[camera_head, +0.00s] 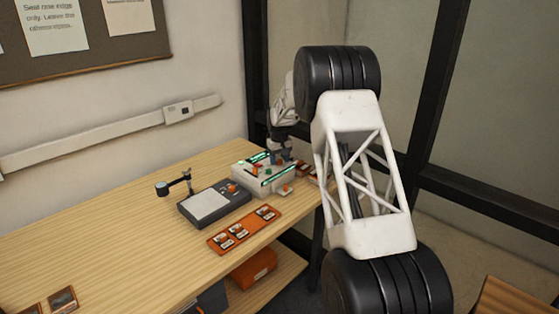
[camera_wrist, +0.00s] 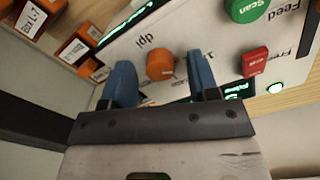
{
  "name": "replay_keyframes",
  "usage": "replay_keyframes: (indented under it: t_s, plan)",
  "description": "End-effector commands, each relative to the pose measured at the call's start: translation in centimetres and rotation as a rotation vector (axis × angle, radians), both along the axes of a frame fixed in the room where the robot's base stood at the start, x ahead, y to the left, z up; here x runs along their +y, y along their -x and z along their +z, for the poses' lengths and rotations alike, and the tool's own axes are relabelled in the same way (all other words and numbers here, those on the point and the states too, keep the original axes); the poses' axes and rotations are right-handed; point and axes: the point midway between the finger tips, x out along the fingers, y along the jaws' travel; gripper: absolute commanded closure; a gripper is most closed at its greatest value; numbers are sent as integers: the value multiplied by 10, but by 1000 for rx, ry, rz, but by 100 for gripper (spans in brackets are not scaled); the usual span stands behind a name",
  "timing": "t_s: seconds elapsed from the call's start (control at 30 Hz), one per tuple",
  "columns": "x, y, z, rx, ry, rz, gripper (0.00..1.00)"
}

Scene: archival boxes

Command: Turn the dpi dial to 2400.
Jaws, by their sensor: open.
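The orange dpi dial (camera_wrist: 160,65) sits on the white panel of the scanner (camera_wrist: 115,48), beside the printed word "dpi", in the wrist view. My gripper (camera_wrist: 163,78) is open, with one blue finger on each side of the dial in the picture. I cannot tell whether the fingers touch it or how high they are above the panel. The dial's setting cannot be read. In the head view the scanner (camera_head: 250,180) stands at the table's far right end, and my gripper (camera_head: 280,153) is over it, partly hidden by my arm.
The panel also carries a green Scan button (camera_wrist: 246,8) and a red button (camera_wrist: 255,62). Orange boxes (camera_wrist: 75,50) stand beside the scanner. A grey light pad (camera_head: 212,205) and an orange tray (camera_head: 244,231) lie nearby. The table's (camera_head: 110,245) left part is mostly clear.

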Motion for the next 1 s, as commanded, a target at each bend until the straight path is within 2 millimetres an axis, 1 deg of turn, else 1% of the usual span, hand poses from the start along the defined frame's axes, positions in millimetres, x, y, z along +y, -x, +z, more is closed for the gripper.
replay_keyframes:
  t_s: [0.33, 0.37, 0.5, 0.67, 1.0]
  plan:
    - [0, 0, -2, -1, 0, 0, 45]
    - [0, 0, -2, -1, 0, 0, 48]
    - [0, 0, -2, -1, 0, 0, 70]
    - [0, 0, -2, 0, 0, 0, 94]
    - [0, 0, -3, 0, 0, -32, 94]
